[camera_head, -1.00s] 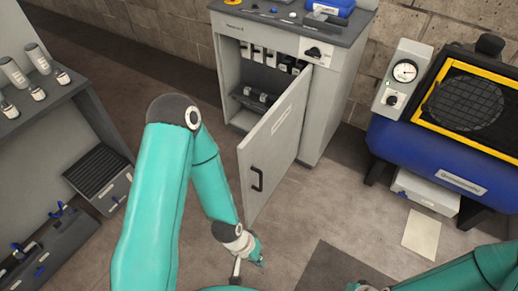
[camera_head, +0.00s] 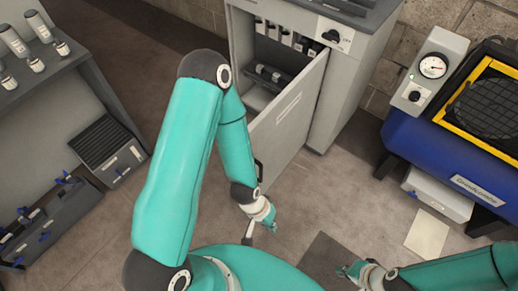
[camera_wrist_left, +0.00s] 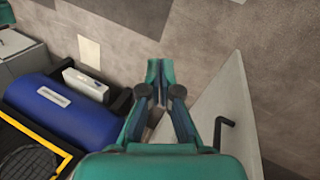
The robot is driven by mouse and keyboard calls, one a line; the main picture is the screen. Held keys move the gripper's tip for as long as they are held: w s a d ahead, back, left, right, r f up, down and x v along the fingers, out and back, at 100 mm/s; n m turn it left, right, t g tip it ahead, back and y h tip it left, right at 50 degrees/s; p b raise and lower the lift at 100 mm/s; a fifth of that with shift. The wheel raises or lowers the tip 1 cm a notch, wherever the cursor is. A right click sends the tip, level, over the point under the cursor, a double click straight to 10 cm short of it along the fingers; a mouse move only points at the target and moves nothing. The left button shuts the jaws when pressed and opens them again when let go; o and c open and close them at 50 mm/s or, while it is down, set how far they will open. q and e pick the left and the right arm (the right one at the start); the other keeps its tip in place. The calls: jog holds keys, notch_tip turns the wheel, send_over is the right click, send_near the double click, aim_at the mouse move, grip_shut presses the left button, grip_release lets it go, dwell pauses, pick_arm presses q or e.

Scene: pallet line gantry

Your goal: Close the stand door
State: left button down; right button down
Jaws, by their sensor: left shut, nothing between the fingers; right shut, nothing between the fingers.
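The stand door (camera_head: 288,112) is a light grey panel hinged at the right side of the stand (camera_head: 350,70). It stands wide open, swung out toward me. Its black handle (camera_head: 259,172) is near the free edge, partly hidden by my left arm. My left gripper (camera_head: 272,226) is shut and empty, low in front of the door's free edge. In the left wrist view its fingertips (camera_wrist_left: 160,64) are together, with the door (camera_wrist_left: 212,100) and bent handle (camera_wrist_left: 221,131) to their right; I see no contact. My right gripper (camera_head: 344,270) is shut and empty over the floor at lower right.
A blue machine with a yellow frame (camera_head: 452,124) and gauge stands at the right. A grey bench (camera_head: 60,80) with bottles stands at the left, with bins (camera_head: 105,147) below. Floor in front of the stand is free. Small black parts lie inside the stand.

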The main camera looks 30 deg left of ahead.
pick_arm(q)
jog(key=w+a+r+m+y+b, duration=0.2)
jog(key=w+r+m+y, duration=0.5)
jog(key=m, duration=0.3)
jog(key=w+a+r+m+y+b, duration=0.25)
jog(key=w+r+m+y, duration=0.45)
jog(key=m, duration=0.4)
jog(key=w+a+f+h, duration=0.1)
jog(key=a+f, duration=0.4)
jog(key=a, duration=0.6)
jog(key=shift+w+p, duration=0.15)
jog(key=shift+p, duration=0.25)
